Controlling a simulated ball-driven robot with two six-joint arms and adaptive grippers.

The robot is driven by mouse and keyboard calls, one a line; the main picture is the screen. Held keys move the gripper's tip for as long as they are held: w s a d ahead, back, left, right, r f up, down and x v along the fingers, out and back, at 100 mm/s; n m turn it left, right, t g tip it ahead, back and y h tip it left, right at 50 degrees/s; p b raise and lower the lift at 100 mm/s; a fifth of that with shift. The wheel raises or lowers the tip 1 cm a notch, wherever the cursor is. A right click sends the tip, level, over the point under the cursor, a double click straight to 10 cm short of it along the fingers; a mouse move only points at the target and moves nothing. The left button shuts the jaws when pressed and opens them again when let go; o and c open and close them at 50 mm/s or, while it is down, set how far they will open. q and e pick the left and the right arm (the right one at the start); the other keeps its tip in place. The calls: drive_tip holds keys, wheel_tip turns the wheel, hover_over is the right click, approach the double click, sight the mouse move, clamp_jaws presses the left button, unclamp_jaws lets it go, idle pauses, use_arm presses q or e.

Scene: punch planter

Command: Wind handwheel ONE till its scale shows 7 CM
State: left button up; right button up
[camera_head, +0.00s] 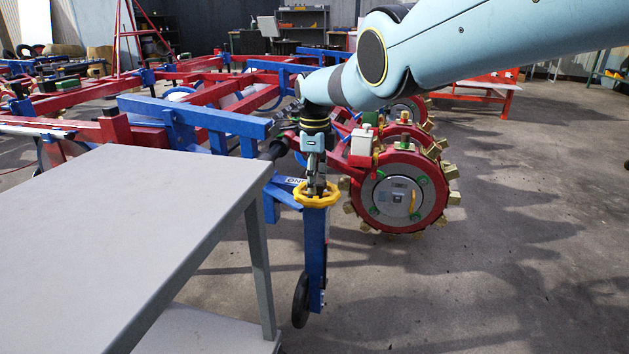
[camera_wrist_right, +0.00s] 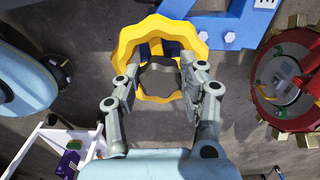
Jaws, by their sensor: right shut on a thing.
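The yellow handwheel (camera_head: 302,199) sits level on top of an upright blue post (camera_head: 315,245) with a small black wheel (camera_head: 300,300) at its foot. A white label (camera_head: 296,182) is on the blue bracket beside it; its text is too small to read surely. My right gripper (camera_head: 317,189) points down into the handwheel from above and is shut on it. In the right wrist view, the fingers (camera_wrist_right: 167,68) reach inside the scalloped yellow rim (camera_wrist_right: 128,48). I cannot make out any scale reading. My left gripper is out of view.
A grey table (camera_head: 120,230) fills the left foreground, its corner close to the handwheel. A red toothed wheel (camera_head: 437,190) stands just right of the post. Blue and red frame beams (camera_head: 200,117) extend behind. Bare concrete floor (camera_head: 520,260) lies open at right.

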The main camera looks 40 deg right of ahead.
drive_tip(key=m, duration=0.4)
drive_tip(key=shift+w+d+m, duration=0.1)
drive_tip(key=shift+m, duration=0.2)
drive_tip(key=m, duration=0.4)
drive_tip(key=shift+d, duration=0.1)
drive_tip(key=shift+m, duration=0.3)
drive_tip(key=o, duration=1.2)
drive_tip(key=shift+r, duration=0.1)
drive_tip(key=shift+w+d+r, duration=0.1)
drive_tip(key=shift+r, duration=0.55)
wheel_tip(320, 180, up, 10)
drive_tip(key=shift+r, duration=0.25)
